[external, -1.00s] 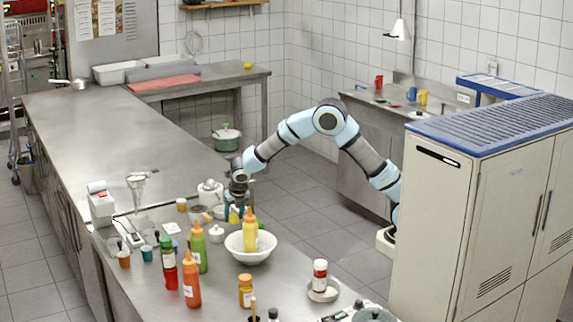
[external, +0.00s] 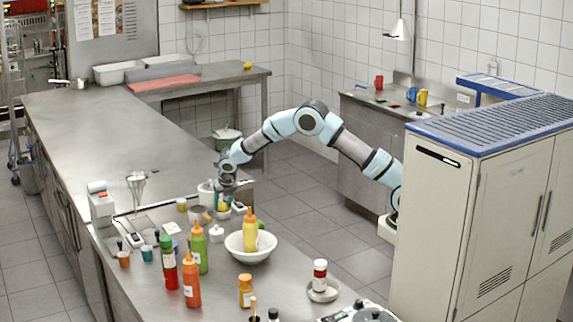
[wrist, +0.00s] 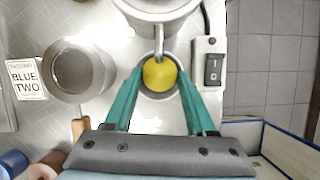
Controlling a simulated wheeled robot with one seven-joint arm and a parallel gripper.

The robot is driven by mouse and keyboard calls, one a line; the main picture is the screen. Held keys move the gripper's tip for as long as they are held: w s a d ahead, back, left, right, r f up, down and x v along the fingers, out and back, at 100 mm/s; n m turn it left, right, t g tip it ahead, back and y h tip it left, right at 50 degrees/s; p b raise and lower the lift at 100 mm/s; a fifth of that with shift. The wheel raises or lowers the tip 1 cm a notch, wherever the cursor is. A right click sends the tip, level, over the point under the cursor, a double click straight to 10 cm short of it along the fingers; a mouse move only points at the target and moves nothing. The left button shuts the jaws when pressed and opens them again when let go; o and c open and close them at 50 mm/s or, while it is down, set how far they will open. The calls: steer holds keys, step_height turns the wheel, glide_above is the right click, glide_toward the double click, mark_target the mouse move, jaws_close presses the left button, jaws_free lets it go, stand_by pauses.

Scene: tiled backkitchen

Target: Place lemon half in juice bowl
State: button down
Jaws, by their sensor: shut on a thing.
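The yellow lemon half (wrist: 160,73) is between the teal fingertips of my gripper (wrist: 161,71) in the wrist view. The gripper is shut on it. A small round grey bowl (wrist: 151,95), which looks like the juice bowl, shows its rim around and below the lemon half. The lemon half lines up with its opening; I cannot tell whether it is above or inside it. In the external view my gripper (external: 224,203) is low over the counter, with the yellow lemon half (external: 223,208) at its tips. The small bowl is hard to make out there.
A pale appliance with a spout (wrist: 158,45) is just beyond the bowl, with a switch box (wrist: 209,70) at right. A white bowl (external: 234,247) with a yellow bottle (external: 250,230) stands nearer the camera. Several sauce bottles stand left of it.

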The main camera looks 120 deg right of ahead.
steer(key=shift+a+f, duration=0.3)
steer(key=shift+f, duration=0.3)
steer(key=shift+a+f, duration=0.25)
steer(key=shift+f, duration=0.3)
steer(key=shift+a+f, duration=0.1)
steer(key=shift+f, duration=0.05)
steer(key=shift+c, duration=1.8)
jaws_free()
steer(key=shift+o, duration=0.7)
steer(key=shift+w, duration=0.1)
steer(key=shift+r, duration=0.5)
steer(key=d+b+v, duration=0.1)
steer(key=b+v, duration=0.1)
steer(key=v, duration=1)
steer(key=shift+r+b, duration=0.4)
